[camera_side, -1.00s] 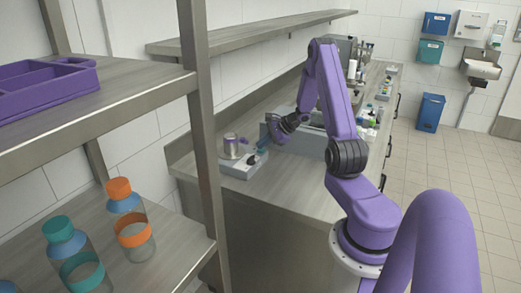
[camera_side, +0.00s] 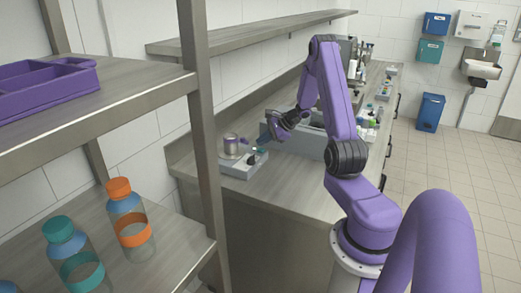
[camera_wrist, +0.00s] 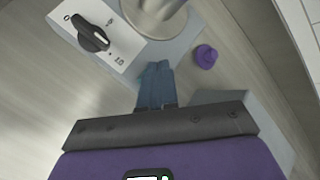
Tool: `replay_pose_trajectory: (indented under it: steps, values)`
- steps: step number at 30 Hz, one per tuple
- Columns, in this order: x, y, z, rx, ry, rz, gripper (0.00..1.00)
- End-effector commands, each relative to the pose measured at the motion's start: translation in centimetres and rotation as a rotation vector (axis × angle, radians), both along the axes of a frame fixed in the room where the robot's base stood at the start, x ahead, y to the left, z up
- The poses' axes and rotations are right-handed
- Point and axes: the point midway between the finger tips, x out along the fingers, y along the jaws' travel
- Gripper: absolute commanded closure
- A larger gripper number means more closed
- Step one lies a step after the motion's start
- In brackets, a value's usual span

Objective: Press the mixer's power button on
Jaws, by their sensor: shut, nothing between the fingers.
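The mixer (camera_side: 240,168) is a low grey box near the left end of the counter, with a metal cup (camera_side: 231,147) standing on its plate. In the wrist view its white panel (camera_wrist: 72,18) carries a black dial (camera_wrist: 92,38) with printed marks. I cannot make out a separate power button. My gripper (camera_wrist: 157,72) is shut and empty, its blue fingertips together, just beside the mixer's edge at the lower right of the dial. In the side view my gripper (camera_side: 261,149) is small, close to the mixer's right side; contact cannot be told.
A small purple cap-like piece (camera_wrist: 206,56) lies to the right of my fingertips. A long grey bin (camera_side: 305,143) stands on the counter right of the mixer. A metal rack post (camera_side: 205,150) is in the foreground. Bare counter (camera_side: 285,183) lies in front.

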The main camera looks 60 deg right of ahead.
Motion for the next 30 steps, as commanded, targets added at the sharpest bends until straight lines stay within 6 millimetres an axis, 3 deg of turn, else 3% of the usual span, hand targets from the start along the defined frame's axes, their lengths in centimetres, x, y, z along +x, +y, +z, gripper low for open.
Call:
replay_pose_trajectory:
  steps: [18,30]
  values:
    - [0.0,0.0,5.2,-0.003,-0.002,0.001,1.0]
    - [0.0,0.0,5.8,0.0,0.0,0.0,1.0]
